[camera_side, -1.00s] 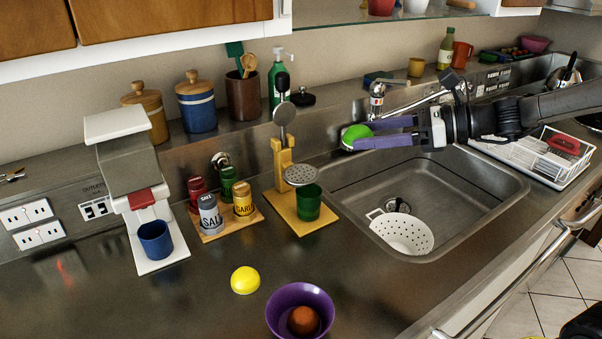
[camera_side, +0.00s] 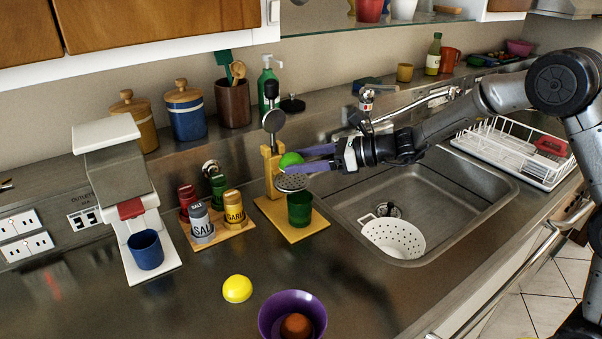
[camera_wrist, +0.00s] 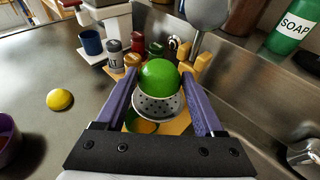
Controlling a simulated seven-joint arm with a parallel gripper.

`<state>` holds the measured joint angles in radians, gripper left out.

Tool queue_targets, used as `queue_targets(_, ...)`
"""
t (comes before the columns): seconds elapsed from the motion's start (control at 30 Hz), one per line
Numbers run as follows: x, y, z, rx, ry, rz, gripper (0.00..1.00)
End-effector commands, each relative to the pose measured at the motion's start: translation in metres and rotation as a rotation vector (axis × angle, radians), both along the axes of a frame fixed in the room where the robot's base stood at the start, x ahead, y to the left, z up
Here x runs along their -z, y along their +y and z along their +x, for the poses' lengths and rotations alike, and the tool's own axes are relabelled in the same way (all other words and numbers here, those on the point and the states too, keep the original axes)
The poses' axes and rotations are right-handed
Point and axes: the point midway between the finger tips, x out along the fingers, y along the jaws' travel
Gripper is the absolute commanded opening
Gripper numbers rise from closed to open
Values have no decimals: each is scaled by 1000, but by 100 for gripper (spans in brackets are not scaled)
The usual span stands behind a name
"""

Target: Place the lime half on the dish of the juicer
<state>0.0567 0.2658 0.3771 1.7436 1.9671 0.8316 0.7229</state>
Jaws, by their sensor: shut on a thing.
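The lime half (camera_side: 291,160) is a green dome between the purple fingers of my gripper (camera_side: 300,163). It also shows in the wrist view (camera_wrist: 159,78), held between the fingertips. My gripper is shut on it. The juicer (camera_side: 272,172) is a yellow stand with a raised lever and a grey perforated dish (camera_side: 291,183). In the side view the lime half appears just above and behind the dish. In the wrist view it covers the far part of the dish (camera_wrist: 158,108). I cannot tell whether it touches the dish. A green cup (camera_side: 300,209) stands under the dish.
The sink (camera_side: 465,185) with a white colander (camera_side: 394,238) lies to the right of the juicer. Spice shakers (camera_side: 201,222) stand to its left. A yellow lemon half (camera_side: 237,289) and a purple bowl (camera_side: 292,317) are in front. The counter between is clear.

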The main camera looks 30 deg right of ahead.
Motion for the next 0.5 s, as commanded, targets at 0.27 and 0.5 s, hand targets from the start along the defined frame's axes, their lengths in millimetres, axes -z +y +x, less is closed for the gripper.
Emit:
queue_targets(0.27, 33, 1, 4, 0, 3, 0, 16)
queue_targets(0.5, 35, 1, 4, 0, -1, -1, 16)
